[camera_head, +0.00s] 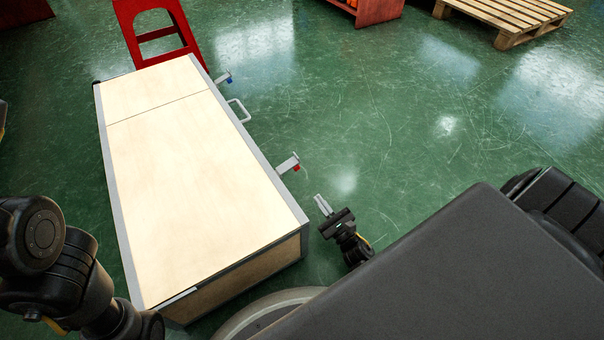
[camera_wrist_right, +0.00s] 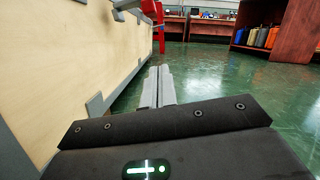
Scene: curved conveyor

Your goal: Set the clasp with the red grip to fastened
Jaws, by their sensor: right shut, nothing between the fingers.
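The clasp with the red grip (camera_head: 295,167) is on the right side of a large pale wooden case (camera_head: 195,170) with grey metal edges. Its grey lever sticks out from the case's side, with the red grip at the outer end. My right gripper (camera_head: 321,199) is shut and empty, apart from the clasp, a little below and right of it in the head view. In the right wrist view its fingers (camera_wrist_right: 159,70) lie together beside the case wall (camera_wrist_right: 65,60). Grey metal at the top edge there may be the clasp, but I cannot tell. My left gripper's fingers are not visible.
A second clasp with a blue grip (camera_head: 228,78) and a grey handle (camera_head: 239,110) stick out farther along the same side. A red stool (camera_head: 160,35) stands behind the case. A pallet (camera_head: 510,18) lies far right. Green floor beside the case is clear.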

